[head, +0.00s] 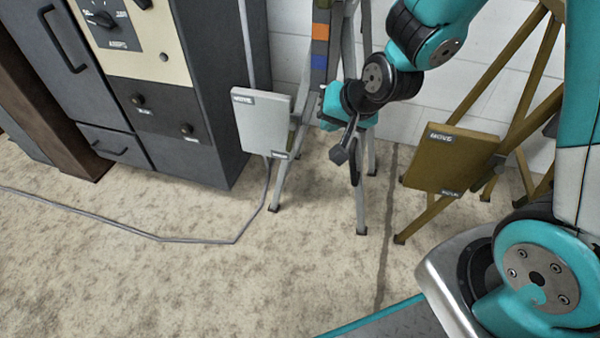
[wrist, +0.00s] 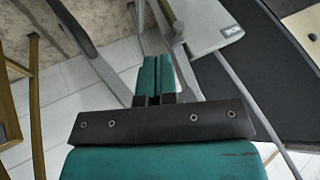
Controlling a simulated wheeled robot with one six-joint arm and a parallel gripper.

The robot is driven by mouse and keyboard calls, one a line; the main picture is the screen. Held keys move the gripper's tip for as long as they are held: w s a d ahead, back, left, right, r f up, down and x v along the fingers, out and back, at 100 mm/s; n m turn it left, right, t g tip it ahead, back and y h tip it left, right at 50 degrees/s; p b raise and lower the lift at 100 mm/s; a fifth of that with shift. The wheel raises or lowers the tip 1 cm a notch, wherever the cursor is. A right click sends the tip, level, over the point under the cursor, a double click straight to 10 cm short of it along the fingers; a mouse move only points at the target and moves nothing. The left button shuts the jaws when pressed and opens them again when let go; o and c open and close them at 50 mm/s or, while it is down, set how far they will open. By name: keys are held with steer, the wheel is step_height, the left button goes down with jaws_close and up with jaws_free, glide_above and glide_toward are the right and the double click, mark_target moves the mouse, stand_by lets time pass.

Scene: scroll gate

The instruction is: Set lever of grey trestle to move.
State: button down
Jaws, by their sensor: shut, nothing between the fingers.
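In the wrist view the panel (wrist: 208,22) shows at the top, beyond the fingers. I cannot make out the lever or its setting for certain. My gripper (head: 326,110) is shut and empty, to the right of the panel and in front of the trestle's legs. Its closed teal fingers (wrist: 157,62) show in the wrist view.
A brown trestle (head: 450,160) with a similar labelled panel stands to the right. A dark cabinet (head: 160,115) with a dial stands to the left. A cable (head: 190,238) runs across the floor. The floor in front is mostly clear.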

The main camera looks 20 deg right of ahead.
mark_target(291, 137)
step_height(291, 137, down, 8)
steer(key=w+d+m+t+b, duration=0.1)
steer(key=d+b, duration=0.1)
steer(key=b, duration=0.1)
steer(key=shift+w+h, duration=0.3)
steer(key=shift+h, duration=0.1)
steer(key=w+a+f+b, duration=0.4)
steer(key=w+f+b, duration=0.3)
steer(key=w, duration=0.1)
steer(key=shift+w+a+b, duration=0.25)
steer(key=shift+a+b, duration=0.1)
steer(key=shift+b, duration=0.05)
